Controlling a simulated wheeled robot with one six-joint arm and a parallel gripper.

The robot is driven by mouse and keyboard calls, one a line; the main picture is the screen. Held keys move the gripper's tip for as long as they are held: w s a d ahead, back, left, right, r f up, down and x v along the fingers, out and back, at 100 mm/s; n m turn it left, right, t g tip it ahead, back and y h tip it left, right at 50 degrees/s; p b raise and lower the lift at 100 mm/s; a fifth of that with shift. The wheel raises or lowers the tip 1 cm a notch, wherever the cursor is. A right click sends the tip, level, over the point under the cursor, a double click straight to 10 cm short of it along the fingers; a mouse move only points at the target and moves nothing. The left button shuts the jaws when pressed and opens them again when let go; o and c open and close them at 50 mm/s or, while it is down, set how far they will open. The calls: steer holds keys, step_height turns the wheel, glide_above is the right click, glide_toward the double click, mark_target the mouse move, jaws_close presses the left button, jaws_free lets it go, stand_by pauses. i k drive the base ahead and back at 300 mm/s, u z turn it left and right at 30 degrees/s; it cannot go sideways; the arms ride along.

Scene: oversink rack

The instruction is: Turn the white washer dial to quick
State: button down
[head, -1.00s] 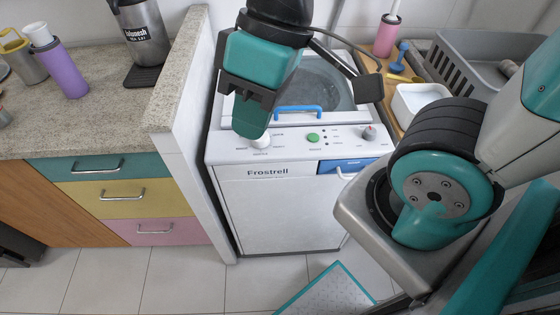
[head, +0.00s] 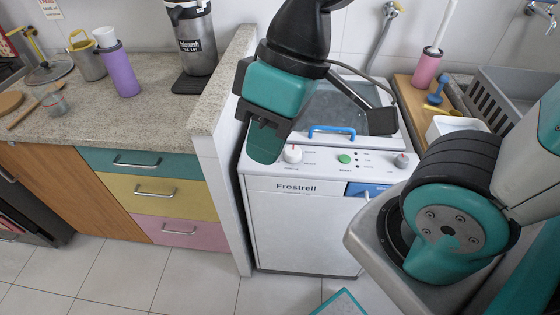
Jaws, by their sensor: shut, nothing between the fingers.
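The white washer (head: 300,225), labelled Frostrell, stands in the middle of the head view. Its white dial (head: 292,154) is at the left of the top control panel, with a small red mark at its top. The lettering around the dial is too small to read. My gripper (head: 263,152) is shut and empty, fingers pointing down. In the picture it is just left of the dial and apart from it, covering the panel's left end.
A green button (head: 344,159) and a grey knob (head: 401,161) sit on the same panel. A blue lid handle (head: 332,132) is behind. A counter wall (head: 225,150) stands close on the left. A white tub (head: 455,128) is at the right.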

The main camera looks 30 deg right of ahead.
mark_target(292, 154)
steer(key=u, duration=0.15)
steer(key=k, duration=0.55)
steer(key=z, duration=0.5)
steer(key=i, duration=0.5)
steer(key=u, duration=0.05)
steer(key=k, duration=0.5)
steer(key=z, duration=1)
steer(key=i, duration=0.45)
steer(key=u, duration=1.7)
